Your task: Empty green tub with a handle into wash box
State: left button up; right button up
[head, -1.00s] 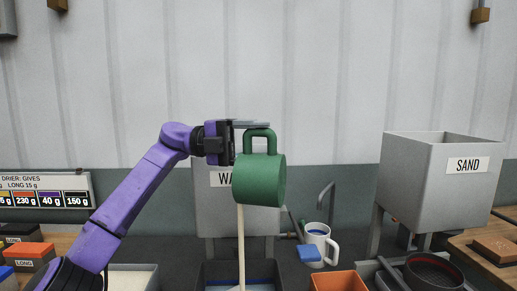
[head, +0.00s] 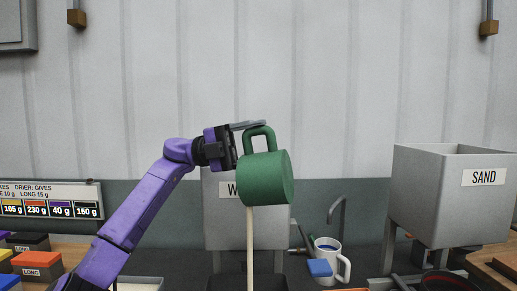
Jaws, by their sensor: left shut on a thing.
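My left gripper (head: 243,138) is shut on the handle of the green tub (head: 266,178) and holds it high in the middle of the head view. The tub lies on its side, slightly tilted, with its handle up and its mouth toward the left. A thin pale beige stream (head: 250,245) runs straight down from the tub's lower left edge. It falls toward a dark box (head: 214,283) at the bottom edge, probably the wash box, mostly cut off. The inside of the tub is hidden. My right gripper is not in view.
A grey tank (head: 215,230) with a partly hidden label stands behind the tub. A grey SAND hopper (head: 425,195) stands at the right. Labelled blocks (head: 38,262) lie at the left.

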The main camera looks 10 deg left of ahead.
pick_arm(q)
jog(key=a+r+y+p, duration=0.3)
jog(key=r+p, duration=0.2)
jog(key=p, duration=0.8)
jog(key=shift+a+r+y+p, duration=0.3)
jog(key=shift+a+r, duration=0.05)
jog(key=shift+a, duration=0.05)
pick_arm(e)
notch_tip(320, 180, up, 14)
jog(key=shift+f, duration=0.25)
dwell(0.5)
pick_arm(q)
jog(key=shift+w, duration=0.1)
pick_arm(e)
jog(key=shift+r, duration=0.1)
